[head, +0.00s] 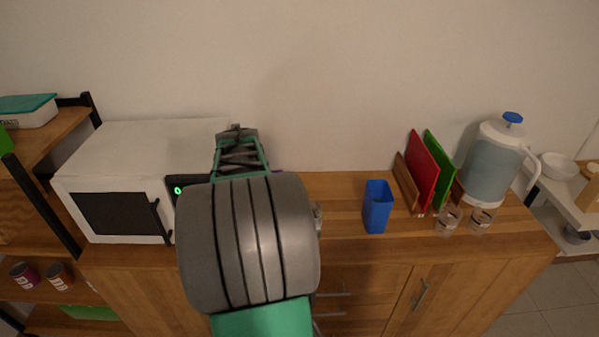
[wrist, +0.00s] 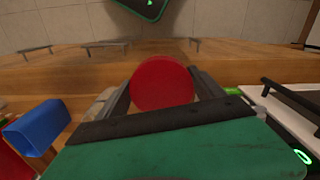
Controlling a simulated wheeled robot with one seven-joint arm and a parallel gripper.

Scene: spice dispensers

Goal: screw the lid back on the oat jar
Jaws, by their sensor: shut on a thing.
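A round red lid-like disc (wrist: 162,83) sits between the two dark fingers of my gripper (wrist: 163,85) in the wrist view, and the gripper is shut on it. What lies under the disc is hidden, so I cannot tell whether it rests on a jar. A pale, partly hidden object (wrist: 99,106) shows just left of the left finger. In the head view my arm covers the fingers and the disc. A small greyish object (head: 318,215) shows at the arm's right edge; I cannot tell what it is.
A white microwave (head: 110,165) stands left of my arm on the wooden counter (head: 340,200). A blue container (head: 377,206), red board (head: 423,170), green board (head: 440,165), two small glass jars (head: 481,221) and a water jug (head: 490,165) stand to the right.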

